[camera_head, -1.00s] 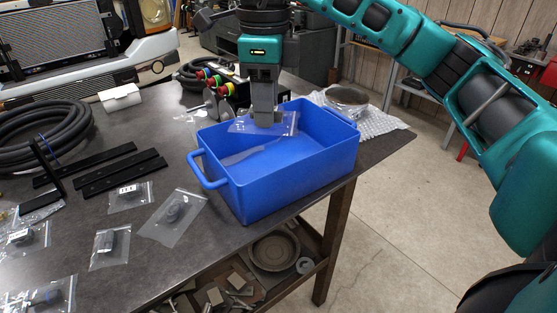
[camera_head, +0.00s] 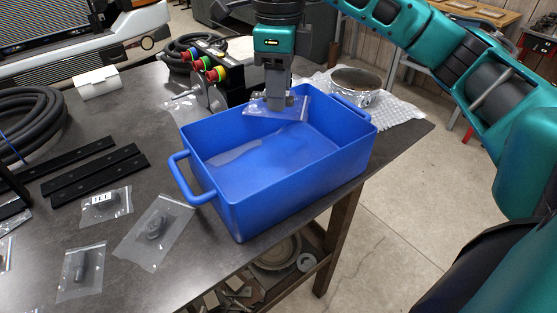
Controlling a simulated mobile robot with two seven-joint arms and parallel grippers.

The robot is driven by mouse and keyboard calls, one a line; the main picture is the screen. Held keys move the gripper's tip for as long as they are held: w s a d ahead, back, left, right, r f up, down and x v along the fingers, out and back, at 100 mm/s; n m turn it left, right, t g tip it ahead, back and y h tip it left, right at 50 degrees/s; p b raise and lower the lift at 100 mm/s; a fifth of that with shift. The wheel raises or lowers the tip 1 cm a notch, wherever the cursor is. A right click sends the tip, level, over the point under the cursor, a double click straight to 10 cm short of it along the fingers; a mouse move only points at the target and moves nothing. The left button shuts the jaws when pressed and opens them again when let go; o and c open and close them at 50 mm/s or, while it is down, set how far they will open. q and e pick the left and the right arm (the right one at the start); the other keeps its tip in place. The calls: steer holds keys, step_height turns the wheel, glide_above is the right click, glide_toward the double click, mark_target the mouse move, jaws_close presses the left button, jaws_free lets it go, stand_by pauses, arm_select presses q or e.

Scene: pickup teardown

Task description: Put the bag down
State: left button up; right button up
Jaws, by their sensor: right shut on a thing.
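My right gripper (camera_head: 277,102) points down over the far part of the blue bin (camera_head: 290,196). It is shut on a clear plastic bag (camera_head: 302,104), which hangs at the level of the bin's far rim. The bag's lower part shows against the bin's inside; I cannot tell whether it touches the bin. A faint clear shape (camera_head: 236,152) shows on the bin's floor, perhaps another bag. Other clear bags with dark parts lie on the table: one beside the bin (camera_head: 153,230), one farther left (camera_head: 104,206) and one nearer the front (camera_head: 80,272). My left gripper is not in view.
A control box with coloured buttons (camera_head: 206,66) and coiled cable stands behind the bin. A metal ring (camera_head: 356,86) lies on bubble wrap (camera_head: 399,108) at the back right. Black bars (camera_head: 92,172) and a thick hose (camera_head: 30,120) lie at left. The table edge runs close to the bin's right.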

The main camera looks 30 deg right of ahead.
steer(key=b, duration=0.2)
glide_above(278, 169)
step_height(278, 169, down, 10)
steer(key=shift+s+r, duration=0.1)
steer(key=shift+r, duration=0.05)
step_height(278, 169, down, 4)
steer(key=shift+d+f, duration=0.1)
steer(key=shift+f, duration=0.45)
steer(key=shift+f+b, duration=0.2)
steer(key=shift+b, duration=0.1)
steer(key=o, duration=1)
steer(key=shift+r, duration=0.15)
